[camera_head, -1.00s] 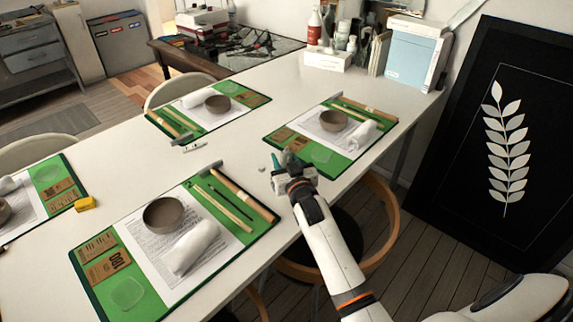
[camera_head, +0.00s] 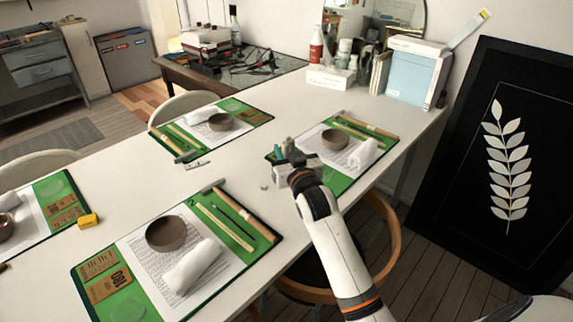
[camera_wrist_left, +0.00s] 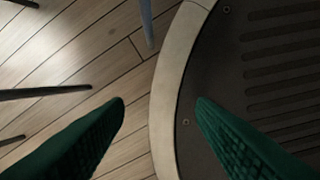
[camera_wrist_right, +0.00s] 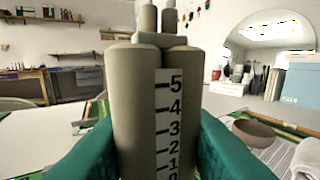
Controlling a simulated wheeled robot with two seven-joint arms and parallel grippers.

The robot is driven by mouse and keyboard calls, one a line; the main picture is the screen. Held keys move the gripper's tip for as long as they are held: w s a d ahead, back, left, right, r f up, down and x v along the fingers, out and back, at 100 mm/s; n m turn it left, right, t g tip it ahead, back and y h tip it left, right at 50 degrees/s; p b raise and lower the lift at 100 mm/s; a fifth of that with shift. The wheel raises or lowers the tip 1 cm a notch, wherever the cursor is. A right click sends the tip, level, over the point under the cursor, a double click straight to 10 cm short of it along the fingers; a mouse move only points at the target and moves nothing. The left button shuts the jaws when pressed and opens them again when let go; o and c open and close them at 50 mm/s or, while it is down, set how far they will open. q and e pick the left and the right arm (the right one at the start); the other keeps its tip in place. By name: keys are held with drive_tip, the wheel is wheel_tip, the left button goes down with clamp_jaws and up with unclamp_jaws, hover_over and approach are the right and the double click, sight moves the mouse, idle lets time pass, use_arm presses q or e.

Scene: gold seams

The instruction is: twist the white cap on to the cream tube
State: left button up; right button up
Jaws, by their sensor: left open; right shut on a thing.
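The cream tube (camera_wrist_right: 183,95) looks like a grey-beige twin barrel with a numbered strip and two short nozzles on top. It stands upright between the green fingers of my right gripper (camera_wrist_right: 152,135), which is shut on it. In the head view, my right gripper (camera_head: 285,157) is above the table's right side, and the tube's top shows small there. A small whitish piece (camera_head: 264,187), perhaps the white cap, lies on the table left of that gripper; it is too small to be sure. My left gripper (camera_wrist_left: 158,110) is open and empty above the floor, outside the head view.
Green mats with paper, brown bowls (camera_head: 166,233), white rolls and wooden sticks lie about the white table (camera_head: 240,165). A yellow block (camera_head: 88,221) and a marked white strip (camera_head: 198,164) lie between mats. A wooden chair (camera_head: 378,240) stands by the right edge.

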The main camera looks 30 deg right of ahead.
drive_tip(key=shift+r, duration=0.4)
drive_tip(key=s+a+f+y, duration=0.1)
drive_tip(key=s+a+f, duration=0.1)
drive_tip(key=s, duration=0.6)
drive_tip(key=s+a+f+n+y, duration=0.1)
drive_tip(key=s+a+f, duration=0.1)
drive_tip(key=s+a, duration=0.3)
drive_tip(key=s+a+f, duration=0.2)
drive_tip(key=s+a, duration=0.2)
drive_tip(key=s, duration=0.8)
drive_tip(key=shift+s+a+n+y, duration=0.2)
drive_tip(key=shift+s+n+y, duration=0.05)
drive_tip(key=shift+n+y, duration=0.15)
drive_tip(key=shift+f, duration=0.15)
